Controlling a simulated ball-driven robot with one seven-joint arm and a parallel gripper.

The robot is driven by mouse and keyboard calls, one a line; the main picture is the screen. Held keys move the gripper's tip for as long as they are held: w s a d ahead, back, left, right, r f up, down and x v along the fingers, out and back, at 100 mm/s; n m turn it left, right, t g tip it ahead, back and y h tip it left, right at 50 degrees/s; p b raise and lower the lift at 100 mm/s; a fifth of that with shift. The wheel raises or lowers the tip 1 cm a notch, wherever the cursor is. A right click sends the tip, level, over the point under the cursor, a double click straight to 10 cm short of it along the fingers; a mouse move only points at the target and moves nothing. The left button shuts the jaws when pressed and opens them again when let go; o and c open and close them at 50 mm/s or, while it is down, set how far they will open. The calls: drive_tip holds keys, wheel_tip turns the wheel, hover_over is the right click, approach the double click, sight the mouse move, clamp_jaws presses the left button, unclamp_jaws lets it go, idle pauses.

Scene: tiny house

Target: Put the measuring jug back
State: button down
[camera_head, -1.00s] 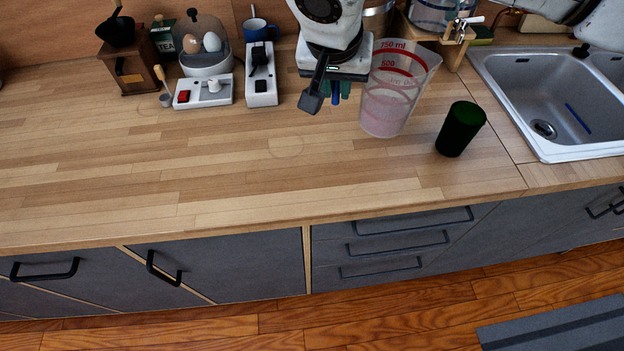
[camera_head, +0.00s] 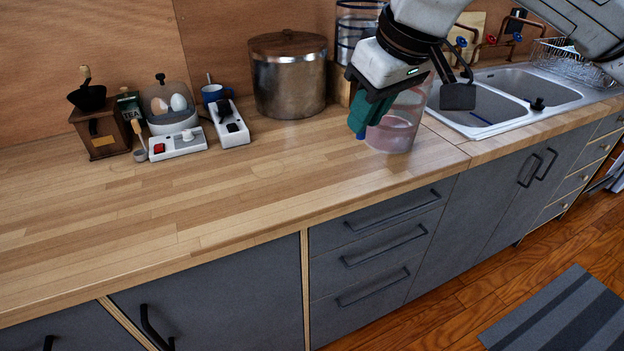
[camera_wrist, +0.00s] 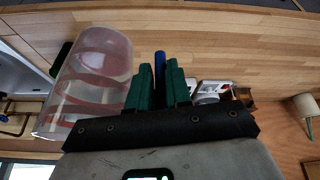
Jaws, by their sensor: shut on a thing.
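The measuring jug (camera_head: 402,112) is clear, with red markings and a pinkish tint. It stands upright on or just above the counter, left of the sink. In the wrist view the jug (camera_wrist: 92,75) is left of my fingers, its wide rim nearer the camera. My gripper (camera_head: 364,120) has green fingers beside the jug's left side. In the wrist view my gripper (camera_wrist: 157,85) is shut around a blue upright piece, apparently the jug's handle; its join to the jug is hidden. My wrist covers part of the jug's top in the head view.
The sink (camera_head: 490,103) lies right of the jug. A lidded metal pot (camera_head: 289,85) stands behind left, near a power strip (camera_head: 230,124) and an egg cooker (camera_head: 172,117). A dark green cup (camera_wrist: 62,50) is just beyond the jug. The counter's front left (camera_head: 200,205) is clear.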

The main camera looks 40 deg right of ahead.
drive_tip(key=shift+w+d+f+p, duration=0.15)
drive_tip(key=shift+w+f, duration=2)
drive_tip(key=shift+w, duration=0.1)
drive_tip(key=shift+w+d+f+p, duration=0.15)
drive_tip(key=shift+w+f+p, duration=0.05)
drive_tip(key=shift+w+f, duration=2.05)
drive_tip(key=shift+w+d+f+p, duration=0.15)
drive_tip(key=shift+w+f, duration=1.95)
drive_tip(key=shift+w, duration=0.15)
drive_tip(key=shift+f, duration=0.2)
drive_tip(key=c, duration=1.1)
unclamp_jaws()
drive_tip(key=shift+o, duration=0.2)
drive_tip(key=shift+r, duration=0.2)
